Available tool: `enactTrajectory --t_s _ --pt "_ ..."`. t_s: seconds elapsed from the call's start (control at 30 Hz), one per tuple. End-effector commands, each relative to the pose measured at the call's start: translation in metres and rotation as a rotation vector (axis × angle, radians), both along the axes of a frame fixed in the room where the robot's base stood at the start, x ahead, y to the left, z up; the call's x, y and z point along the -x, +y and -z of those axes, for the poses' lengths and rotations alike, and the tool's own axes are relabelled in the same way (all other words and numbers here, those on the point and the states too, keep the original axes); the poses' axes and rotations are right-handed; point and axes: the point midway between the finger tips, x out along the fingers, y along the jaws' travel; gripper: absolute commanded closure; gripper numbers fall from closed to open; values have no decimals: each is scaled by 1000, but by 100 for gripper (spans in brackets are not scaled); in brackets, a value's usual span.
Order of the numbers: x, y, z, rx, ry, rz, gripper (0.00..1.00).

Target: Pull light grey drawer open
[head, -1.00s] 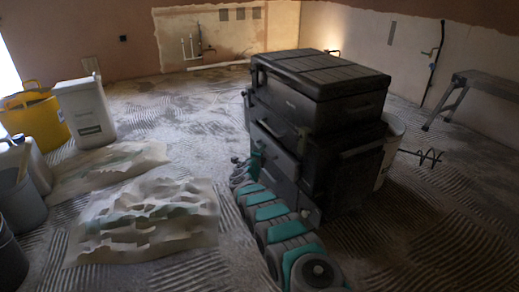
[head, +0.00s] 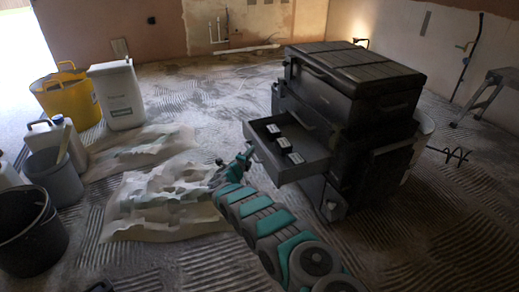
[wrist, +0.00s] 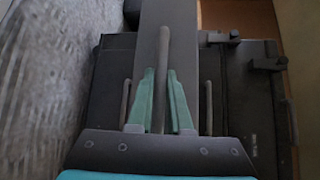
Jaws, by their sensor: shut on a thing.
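The light grey drawer (head: 303,172) stands pulled out from the left side of the dark tool chest (head: 350,110). Three small pale items (head: 284,143) lie inside it. My gripper (head: 246,153) is at the drawer's front face. In the wrist view, the teal fingers of my gripper (wrist: 160,98) are closed on either side of the long drawer handle (wrist: 163,60), which stands in front of the grey drawer front (wrist: 182,38). The handle is hidden in the head view.
A lower drawer (head: 334,206) sticks out slightly under the open one. Crumpled sheets (head: 165,200) lie on the ridged floor to the left. Yellow (head: 68,98), white (head: 117,95), grey (head: 55,176) and black (head: 30,232) containers stand further left. A bench (head: 497,88) is at right.

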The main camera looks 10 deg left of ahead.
Motion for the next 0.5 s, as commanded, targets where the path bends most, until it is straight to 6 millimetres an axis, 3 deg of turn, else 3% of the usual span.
enactTrajectory --t_s 0.5 --pt "5 9 0 1 0 -3 100"
